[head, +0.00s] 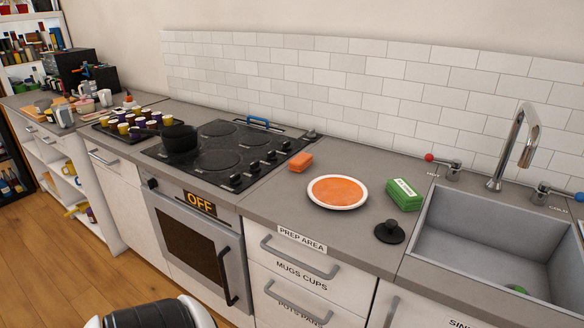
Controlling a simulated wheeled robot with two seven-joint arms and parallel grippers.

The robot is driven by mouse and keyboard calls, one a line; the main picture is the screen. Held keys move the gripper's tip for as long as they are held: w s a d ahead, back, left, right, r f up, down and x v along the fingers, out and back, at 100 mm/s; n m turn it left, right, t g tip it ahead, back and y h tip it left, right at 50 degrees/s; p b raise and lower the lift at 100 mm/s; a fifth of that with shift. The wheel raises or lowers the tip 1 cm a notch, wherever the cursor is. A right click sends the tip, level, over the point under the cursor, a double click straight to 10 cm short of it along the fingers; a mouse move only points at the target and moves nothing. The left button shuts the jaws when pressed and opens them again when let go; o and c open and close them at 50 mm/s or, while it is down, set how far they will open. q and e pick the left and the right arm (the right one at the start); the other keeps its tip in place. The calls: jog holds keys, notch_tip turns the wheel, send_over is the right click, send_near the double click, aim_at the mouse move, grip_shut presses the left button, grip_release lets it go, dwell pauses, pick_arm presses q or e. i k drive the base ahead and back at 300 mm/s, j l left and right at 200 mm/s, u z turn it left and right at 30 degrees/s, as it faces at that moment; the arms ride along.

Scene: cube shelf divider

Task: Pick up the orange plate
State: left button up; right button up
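The orange plate (337,191) lies flat on the grey counter in the prep area, between the stove and the sink. It has an orange middle and a white rim, and nothing covers it. Neither of my grippers shows in the head view, so I cannot see their state.
An orange sponge-like block (300,162) lies behind the plate to the left. A green box (404,195) and a black knob-like lid (389,232) are to its right. The sink (438,226) is further right. The stove (222,158) with a black pot (180,139) is left.

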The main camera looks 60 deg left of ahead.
aim_at(332, 192)
jog(key=u, duration=1.45)
